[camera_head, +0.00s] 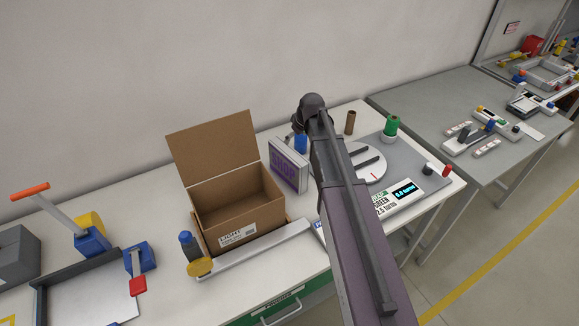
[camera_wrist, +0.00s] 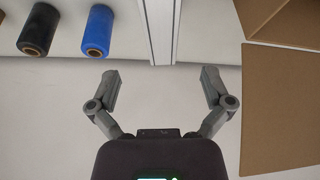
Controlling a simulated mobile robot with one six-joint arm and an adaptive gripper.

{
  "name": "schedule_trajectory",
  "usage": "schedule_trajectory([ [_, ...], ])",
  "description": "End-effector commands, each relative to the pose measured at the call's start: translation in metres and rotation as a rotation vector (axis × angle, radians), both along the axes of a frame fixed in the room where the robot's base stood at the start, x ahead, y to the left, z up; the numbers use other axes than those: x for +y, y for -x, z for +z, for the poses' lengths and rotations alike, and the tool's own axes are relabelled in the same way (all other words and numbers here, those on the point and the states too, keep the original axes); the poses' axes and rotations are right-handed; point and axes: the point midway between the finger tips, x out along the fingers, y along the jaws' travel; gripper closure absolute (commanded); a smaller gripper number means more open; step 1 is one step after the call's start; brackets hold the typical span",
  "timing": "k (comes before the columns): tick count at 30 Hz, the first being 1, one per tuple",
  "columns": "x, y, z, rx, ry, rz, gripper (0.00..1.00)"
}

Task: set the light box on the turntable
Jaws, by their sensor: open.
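The light box (camera_head: 289,167), a thin white-framed panel with a purple lettered face, stands upright on the bench beside the open carton. In the wrist view its narrow edge (camera_wrist: 161,30) runs between the lines of my two fingers, just beyond the fingertips. My gripper (camera_wrist: 161,78) is open and empty. In the head view my arm hides most of the gripper. The turntable (camera_head: 376,172), a white disc with dark bars on it, sits on a grey plate to the right of my arm, which partly covers it.
An open cardboard carton (camera_head: 231,215) stands left of the light box; its board (camera_wrist: 285,100) shows in the wrist view. Blue (camera_wrist: 95,32) and black (camera_wrist: 38,30) rolls stand nearby. A green spool (camera_head: 391,126) and a control unit (camera_head: 398,196) flank the turntable.

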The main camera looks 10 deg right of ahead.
Motion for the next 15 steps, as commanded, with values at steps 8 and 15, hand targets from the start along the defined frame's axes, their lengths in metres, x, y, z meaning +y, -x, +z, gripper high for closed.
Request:
schedule_trajectory([
  [8,0.004,-0.008,-0.025,0.000,0.000,-0.001,0.00],
  [15,0.007,-0.015,-0.043,0.000,0.000,-0.001,0.00],
])
